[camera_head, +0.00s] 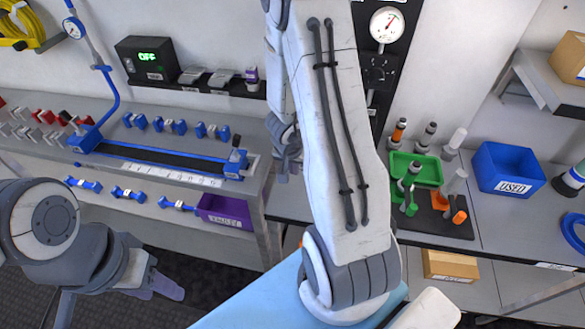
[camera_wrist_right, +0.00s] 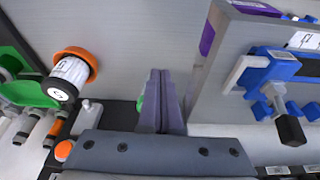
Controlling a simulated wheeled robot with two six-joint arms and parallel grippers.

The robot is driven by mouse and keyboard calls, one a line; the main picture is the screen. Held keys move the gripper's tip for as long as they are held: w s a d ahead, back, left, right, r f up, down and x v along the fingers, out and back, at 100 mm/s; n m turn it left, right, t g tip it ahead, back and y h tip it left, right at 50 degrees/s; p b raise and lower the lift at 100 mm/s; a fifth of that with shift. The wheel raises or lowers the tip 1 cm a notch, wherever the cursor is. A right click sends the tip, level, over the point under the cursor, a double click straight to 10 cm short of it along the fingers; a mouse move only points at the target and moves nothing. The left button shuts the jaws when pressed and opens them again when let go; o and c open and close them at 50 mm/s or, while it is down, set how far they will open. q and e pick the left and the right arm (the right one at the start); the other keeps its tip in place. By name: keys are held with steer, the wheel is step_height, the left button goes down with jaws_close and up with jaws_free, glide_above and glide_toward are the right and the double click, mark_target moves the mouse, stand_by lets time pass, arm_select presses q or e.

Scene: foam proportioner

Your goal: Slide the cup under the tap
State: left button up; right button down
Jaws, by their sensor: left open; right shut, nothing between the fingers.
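I cannot make out a clear cup in either view. A dark wall panel with a round gauge (camera_head: 388,25) and a dark fitting (camera_head: 379,74) stands behind my right arm; I cannot tell whether this fitting is the tap. My right arm hides the area below and left of it. My right gripper (camera_head: 284,150) is partly hidden behind my arm, near the shelf's right end. The right wrist view shows its fingers (camera_wrist_right: 160,98) shut and empty, beside a white cylinder with an orange end (camera_wrist_right: 72,72). My left gripper (camera_head: 168,287) is open and empty, low at the left.
A green tray (camera_head: 416,168) with bottles around it stands right of my arm, beside a blue bin (camera_head: 505,168). A purple bin (camera_head: 227,212) and a blue press-like fixture (camera_head: 160,158) are on the left bench. A grey bench edge lies close right of my right fingers.

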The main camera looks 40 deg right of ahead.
mark_target(299, 176)
steer(key=b+x, duration=0.6)
steer(key=x, duration=0.3)
steer(key=shift+w+a+f, duration=0.1)
steer(key=shift+a+f, duration=0.05)
steer(key=shift+f, duration=0.15)
steer(key=shift+w+d+r+p, duration=0.2)
steer(key=shift+w+d+p, duration=0.2)
steer(key=shift+d+p, duration=0.2)
steer(key=shift+w+d+r+p, duration=0.2)
steer(key=shift+w+d+p, duration=0.25)
steer(key=shift+d+p, duration=0.1)
arm_select(q)
steer(key=shift+f, duration=1.95)
arm_select(e)
steer(key=shift+w+d+f, duration=0.2)
steer(key=shift+w+d, duration=0.2)
steer(key=shift+d, duration=0.05)
steer(key=p, duration=0.1)
steer(key=d+p, duration=0.1)
steer(key=p, duration=0.1)
steer(key=shift+w+r, duration=0.25)
steer(key=shift+w, duration=0.15)
steer(key=shift+w+d+f+p, duration=0.1)
steer(key=shift+w+d+p, duration=0.1)
steer(key=shift+d+p, duration=0.1)
arm_select(q)
step_height(299, 176, up, 3)
arm_select(e)
steer(key=shift+f, duration=0.15)
